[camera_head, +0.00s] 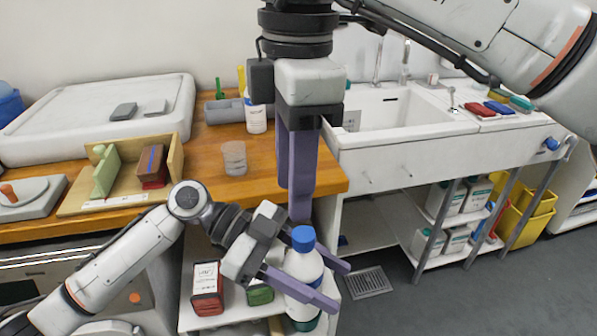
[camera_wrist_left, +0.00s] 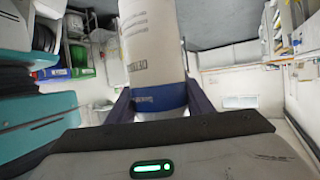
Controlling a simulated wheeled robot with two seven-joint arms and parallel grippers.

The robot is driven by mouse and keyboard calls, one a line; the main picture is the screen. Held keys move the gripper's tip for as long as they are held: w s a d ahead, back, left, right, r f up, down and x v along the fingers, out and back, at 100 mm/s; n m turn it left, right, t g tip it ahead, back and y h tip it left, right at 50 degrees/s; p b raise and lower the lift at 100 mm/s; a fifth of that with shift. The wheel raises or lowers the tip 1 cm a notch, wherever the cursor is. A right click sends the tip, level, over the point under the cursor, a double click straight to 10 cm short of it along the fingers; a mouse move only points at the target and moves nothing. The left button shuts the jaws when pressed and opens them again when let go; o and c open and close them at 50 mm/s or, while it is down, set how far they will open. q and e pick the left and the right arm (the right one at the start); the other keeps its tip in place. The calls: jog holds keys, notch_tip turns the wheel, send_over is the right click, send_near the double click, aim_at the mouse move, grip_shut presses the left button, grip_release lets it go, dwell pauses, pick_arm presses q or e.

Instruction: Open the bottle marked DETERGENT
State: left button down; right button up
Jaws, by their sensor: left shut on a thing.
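The white bottle (camera_head: 302,266) with a blue cap (camera_head: 303,239) and a teal lower part stands upright at the lower middle. In the left wrist view the bottle (camera_wrist_left: 150,45) shows a sideways dark label, partly readable as DETERGENT, and a blue band (camera_wrist_left: 160,97). My left gripper (camera_head: 338,288) is shut on the bottle's body, one purple finger on each side. The cap is on the bottle. My right gripper (camera_head: 300,205) points down just above the cap, apart from it or barely clear. Its fingers overlap in the view, so their opening is unclear.
A low white shelf (camera_head: 238,315) with a red-and-white box (camera_head: 207,289) and a green item (camera_head: 260,295) lies around the bottle. The wooden counter (camera_head: 215,160) holds a clear cup (camera_head: 235,158) and a white bottle (camera_head: 256,115). A sink (camera_head: 395,115) is at right.

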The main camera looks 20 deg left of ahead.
aim_at(299, 233)
jog(key=shift+w+d, duration=0.15)
jog(key=shift+d, duration=0.1)
jog(key=shift+f+h, duration=0.3)
notch_tip(299, 233, down, 7)
